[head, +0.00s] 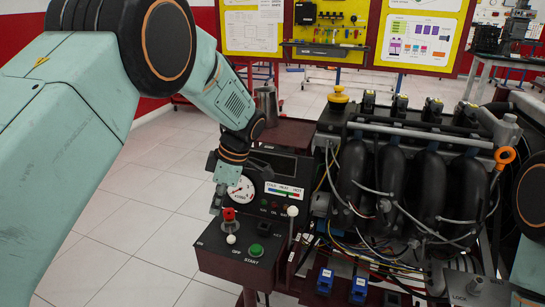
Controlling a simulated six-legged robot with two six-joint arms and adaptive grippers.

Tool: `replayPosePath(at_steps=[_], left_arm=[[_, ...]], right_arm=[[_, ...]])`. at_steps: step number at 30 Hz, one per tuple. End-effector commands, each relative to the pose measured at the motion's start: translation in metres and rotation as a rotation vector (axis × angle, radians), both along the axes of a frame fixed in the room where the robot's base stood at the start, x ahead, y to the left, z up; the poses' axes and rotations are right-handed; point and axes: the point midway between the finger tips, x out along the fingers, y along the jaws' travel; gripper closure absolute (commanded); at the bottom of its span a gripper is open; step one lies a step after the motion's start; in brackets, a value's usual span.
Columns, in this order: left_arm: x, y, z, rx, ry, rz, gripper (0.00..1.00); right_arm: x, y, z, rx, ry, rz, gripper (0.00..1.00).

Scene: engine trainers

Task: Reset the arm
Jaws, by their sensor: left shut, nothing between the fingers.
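My left arm (60,140) comes in from the left, large and pale green with black joints. It bends down over the engine trainer's control panel. My left gripper (226,172) is small and partly hidden by its own wrist; it is shut and empty, just above and left of the round white gauge (241,190). Whether it touches the panel cannot be told. A pale green part of my right arm (530,268) shows at the lower right edge; my right gripper is out of view.
The engine (415,185) with black intake pipes, wires and an orange-ringed dipstick (505,156) fills the right. Tiled floor (135,215) on the left is free.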

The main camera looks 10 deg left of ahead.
Motion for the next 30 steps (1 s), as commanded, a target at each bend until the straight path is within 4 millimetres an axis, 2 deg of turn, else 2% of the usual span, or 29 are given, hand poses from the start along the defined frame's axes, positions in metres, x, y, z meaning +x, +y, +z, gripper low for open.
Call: replayPosePath(at_steps=[2, 4, 8, 12, 18, 21, 24, 30], left_arm=[[-0.003, -0.001, -0.007, -0.008, 0.010, -0.020, 1.00], [-0.011, -0.003, -0.024, -0.034, 0.031, -0.077, 1.00], [-0.041, -0.011, -0.082, -0.129, 0.092, -0.290, 1.00], [-0.089, -0.022, -0.144, -0.238, 0.137, -0.558, 1.00], [-0.169, -0.035, -0.207, -0.353, 0.160, -0.917, 1.00], [-0.212, -0.040, -0.227, -0.385, 0.162, -1.088, 1.00], [-0.256, -0.043, -0.238, -0.399, 0.164, -1.256, 1.00], [-0.333, -0.042, -0.240, -0.379, 0.185, -1.570, 1.00]], right_arm=[[0.000, 0.000, 0.000, 0.000, 0.000, 0.000, 0.60], [0.000, 0.000, 0.000, 0.000, 0.000, 0.000, 0.60], [0.000, 0.000, 0.000, 0.000, 0.000, 0.000, 0.60], [0.000, 0.000, 0.000, 0.000, 0.000, 0.000, 0.60], [0.000, 0.000, 0.000, 0.000, 0.000, 0.000, 0.60], [0.000, 0.000, 0.000, 0.000, 0.000, 0.000, 0.60], [0.000, 0.000, 0.000, 0.000, 0.000, 0.000, 0.60], [0.000, 0.000, 0.000, 0.000, 0.000, 0.000, 0.60]])
